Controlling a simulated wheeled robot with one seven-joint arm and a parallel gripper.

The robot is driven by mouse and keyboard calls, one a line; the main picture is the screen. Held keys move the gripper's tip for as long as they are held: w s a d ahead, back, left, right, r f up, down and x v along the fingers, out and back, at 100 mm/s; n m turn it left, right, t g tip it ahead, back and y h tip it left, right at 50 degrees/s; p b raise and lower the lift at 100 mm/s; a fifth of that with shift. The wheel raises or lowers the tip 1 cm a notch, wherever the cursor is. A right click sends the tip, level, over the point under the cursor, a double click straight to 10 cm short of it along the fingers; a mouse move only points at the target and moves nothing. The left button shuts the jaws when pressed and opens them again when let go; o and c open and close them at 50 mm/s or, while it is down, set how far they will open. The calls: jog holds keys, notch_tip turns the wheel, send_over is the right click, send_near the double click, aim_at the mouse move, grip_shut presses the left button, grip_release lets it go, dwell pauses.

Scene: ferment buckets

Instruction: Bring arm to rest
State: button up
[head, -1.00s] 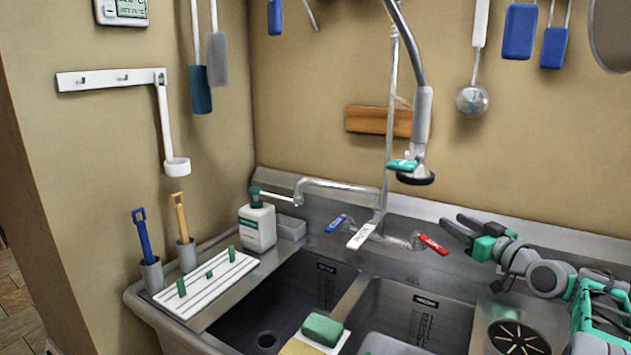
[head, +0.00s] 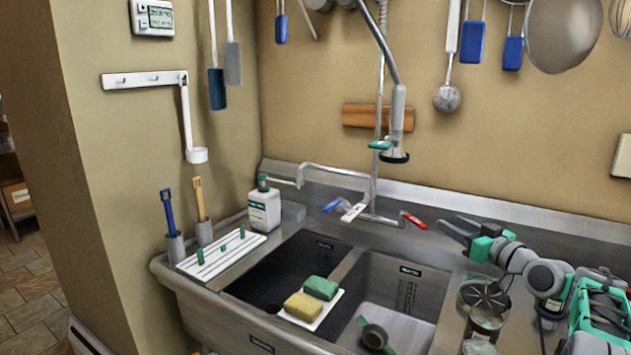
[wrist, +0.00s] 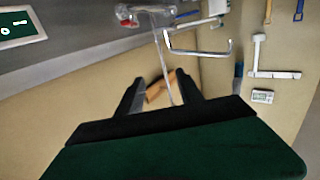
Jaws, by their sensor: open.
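My gripper (head: 459,230) is in the head view at the right, over the metal counter just right of the red-handled tap lever. Its dark fingers point left and are apart, with nothing seen between them. My arm is folded at the right edge of the picture. In the wrist view my gripper (wrist: 158,90) shows its two black fingers spread, with the wall and the wooden block (wrist: 160,88) beyond the gap.
The sink (head: 345,280) has two basins, with a yellow sponge (head: 303,306) and a green sponge (head: 320,287) between them. The faucet (head: 372,190) and red lever (head: 414,220) stand left of my gripper. Utensils hang on the wall. A soap bottle (head: 264,208) stands at the back left.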

jog(key=s+a+f+g+h+p, duration=0.1)
jog(key=s+a+f+g, duration=0.15)
jog(key=a, duration=0.35)
jog(key=s+a+f+m+g+h, duration=0.1)
jog(key=s+a+f+g, duration=0.15)
jog(key=a, duration=0.25)
jog(key=s+a+f+g+h+p, duration=0.1)
jog(key=s+a+f+g, duration=0.15)
jog(key=a, duration=0.35)
jog(key=s+f+m+g+h, duration=0.1)
jog(key=s+f+g, duration=0.1)
jog(key=s, duration=0.6)
jog(key=s+a+f+m+g+h, duration=0.1)
jog(key=s+f, duration=0.3)
jog(key=s, duration=0.5)
jog(key=s+a+f+m+g+h+p, duration=0.1)
jog(key=s+f+g, duration=0.1)
jog(key=s, duration=0.7)
jog(key=shift+s+a+f+g+h, duration=0.25)
jog(key=shift+f+g+h, duration=0.1)
jog(key=shift+f, duration=0.35)
jog(key=shift+w, duration=0.1)
